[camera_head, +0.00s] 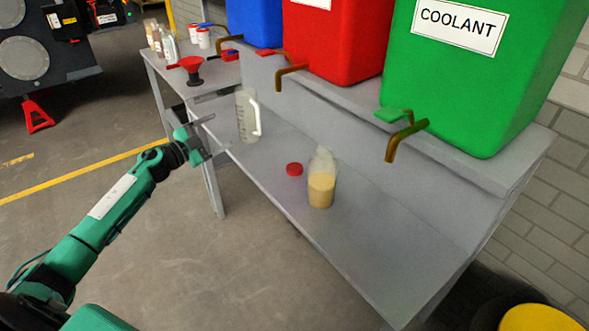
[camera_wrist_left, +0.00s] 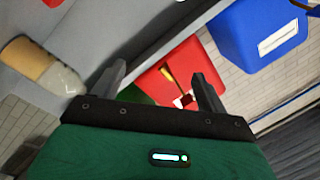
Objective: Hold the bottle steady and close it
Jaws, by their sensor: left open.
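The bottle (camera_head: 321,180) stands upright on the grey bench, partly filled with a yellowish-tan liquid, with a clear upper part. A red cap (camera_head: 294,169) lies on the bench just left of it. My left gripper (camera_head: 210,137) is open and empty near the bench's front edge, left of the bottle and apart from it. In the left wrist view my left gripper's two fingers (camera_wrist_left: 160,82) are spread with nothing between them, and the bottle (camera_wrist_left: 38,65) shows at the left. A piece of red (camera_wrist_left: 53,2) is cut off at the top edge. My right gripper is not in view.
A clear measuring jug (camera_head: 246,116) stands on the bench near my left gripper. A red funnel (camera_head: 192,69) and small bottles are farther back. Blue, red and green coolant (camera_head: 470,70) tanks with taps overhang the bench (camera_head: 370,262). Its front right part is clear.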

